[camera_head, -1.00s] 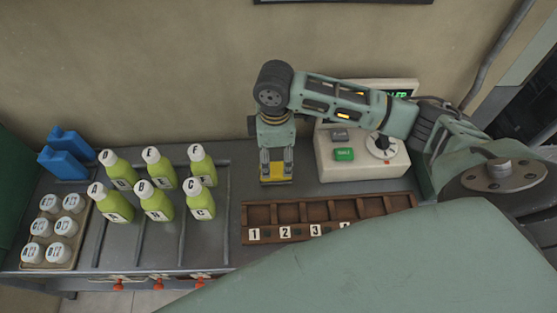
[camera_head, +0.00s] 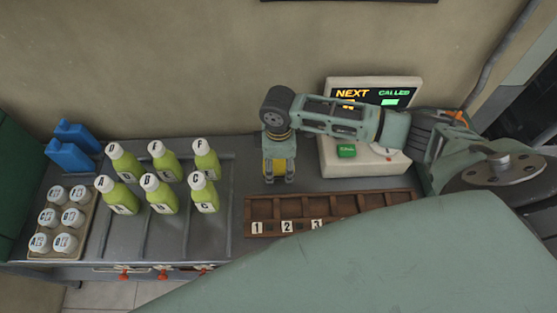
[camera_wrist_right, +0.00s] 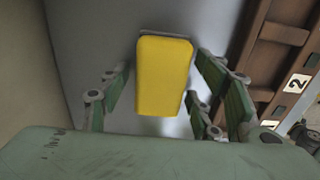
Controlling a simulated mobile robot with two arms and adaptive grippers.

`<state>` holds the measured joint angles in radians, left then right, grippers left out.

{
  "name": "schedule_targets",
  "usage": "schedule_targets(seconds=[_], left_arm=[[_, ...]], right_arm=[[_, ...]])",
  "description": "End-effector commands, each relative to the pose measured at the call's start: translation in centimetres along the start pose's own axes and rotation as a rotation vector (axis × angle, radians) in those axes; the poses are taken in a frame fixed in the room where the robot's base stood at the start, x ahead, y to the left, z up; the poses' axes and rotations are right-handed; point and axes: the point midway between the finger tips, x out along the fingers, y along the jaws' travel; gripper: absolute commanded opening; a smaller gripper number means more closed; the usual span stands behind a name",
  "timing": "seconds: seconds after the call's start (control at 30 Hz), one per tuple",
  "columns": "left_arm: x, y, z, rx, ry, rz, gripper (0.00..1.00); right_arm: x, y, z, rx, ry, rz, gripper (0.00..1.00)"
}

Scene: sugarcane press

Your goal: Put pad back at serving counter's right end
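The yellow pad (camera_head: 266,167) stands on the grey counter (camera_head: 240,163) near the wall, left of the display box. In the right wrist view the pad (camera_wrist_right: 163,75) lies between the two fingers of my right gripper (camera_wrist_right: 164,62). Narrow gaps show between the pad and the fingers on both sides. In the head view my right gripper (camera_head: 279,178) points down over the pad and hides most of it. It looks open around the pad. My left gripper is not in view.
A brown wooden rack (camera_head: 262,212) with numbered slots lies just in front of the gripper. The cream display box (camera_head: 330,150) stands to the right. Several green bottles (camera_head: 159,194), white-capped jars in a tray (camera_head: 85,236) and blue blocks (camera_head: 68,157) are left.

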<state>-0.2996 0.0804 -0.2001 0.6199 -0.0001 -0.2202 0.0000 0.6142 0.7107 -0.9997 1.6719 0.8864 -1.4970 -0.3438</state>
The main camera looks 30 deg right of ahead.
Motion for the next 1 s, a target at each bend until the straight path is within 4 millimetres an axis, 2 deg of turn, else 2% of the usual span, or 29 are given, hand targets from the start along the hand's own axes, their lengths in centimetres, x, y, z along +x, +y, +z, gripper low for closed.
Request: schedule_targets(seconds=[0.07, 0.47, 0.77, 0.87, 1.0], left_arm=[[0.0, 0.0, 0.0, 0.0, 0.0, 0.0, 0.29], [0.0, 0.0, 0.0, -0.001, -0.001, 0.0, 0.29], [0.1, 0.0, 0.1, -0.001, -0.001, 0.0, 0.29], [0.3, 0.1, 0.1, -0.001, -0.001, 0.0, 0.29], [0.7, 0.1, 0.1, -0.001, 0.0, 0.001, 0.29]], right_arm=[[0.0, 0.0, 0.0, 0.0, 0.0, 0.0, 0.47], [0.0, 0.0, 0.1, 0.001, -0.001, -0.001, 0.12], [-0.2, 0.0, 0.1, 0.0, -0.002, -0.001, 0.11], [-1.0, 0.1, 0.0, 0.001, 0.0, 0.0, 0.11], [-3.1, 0.1, -0.1, -0.001, 0.002, 0.003, 0.11]])
